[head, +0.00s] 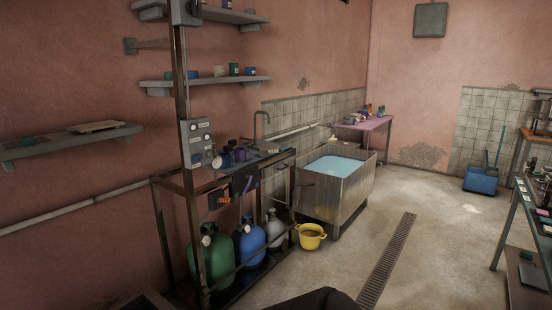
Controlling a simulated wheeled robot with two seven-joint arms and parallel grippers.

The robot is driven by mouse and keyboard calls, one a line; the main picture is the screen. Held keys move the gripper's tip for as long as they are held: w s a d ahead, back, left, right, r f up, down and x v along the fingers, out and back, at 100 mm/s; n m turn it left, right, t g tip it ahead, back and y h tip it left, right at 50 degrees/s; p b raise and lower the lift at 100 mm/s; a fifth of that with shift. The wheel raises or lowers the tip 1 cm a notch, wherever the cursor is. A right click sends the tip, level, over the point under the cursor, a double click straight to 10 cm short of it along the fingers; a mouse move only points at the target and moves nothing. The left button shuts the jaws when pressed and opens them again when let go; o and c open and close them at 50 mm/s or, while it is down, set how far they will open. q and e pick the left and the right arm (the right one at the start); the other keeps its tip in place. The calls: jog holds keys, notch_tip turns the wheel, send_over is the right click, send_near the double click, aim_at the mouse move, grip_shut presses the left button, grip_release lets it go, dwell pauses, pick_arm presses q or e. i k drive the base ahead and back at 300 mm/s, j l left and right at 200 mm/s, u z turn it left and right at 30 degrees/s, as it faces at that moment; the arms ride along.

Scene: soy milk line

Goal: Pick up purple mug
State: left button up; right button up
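No mug is clear enough for me to be sure it is the purple mug. Small dark purple and blue items (240,155) sit on top of the metal rack, beside the gauges, too small to identify. A small purple item (249,71) also stands at the right end of the middle wall shelf. Neither of my grippers is in view. A dark shape at the bottom edge may be part of my own body.
The metal rack (160,220) holds green and blue tanks (250,245) below. A metal tub (350,195) of bluish liquid and a yellow bucket (311,236) stand right of it. A purple-topped table (368,124) is behind. Open floor runs along the drain (388,262).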

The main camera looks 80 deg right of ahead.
aim_at(240, 153)
jog(key=z, duration=2.3)
jog(key=i+l+z, duration=0.6)
jog(key=i, duration=0.45)
jog(key=i+l+z, duration=0.25)
jog(key=i, duration=0.3)
jog(key=i+z, duration=0.3)
jog(key=i, duration=0.3)
jog(key=i+l+u, duration=0.15)
jog(key=i+u, duration=0.2)
jog(key=i, duration=0.25)
jog(key=i+l+u, duration=0.4)
jog(key=i, duration=0.2)
jog(key=i+l+u, duration=0.35)
jog(key=i, duration=0.2)
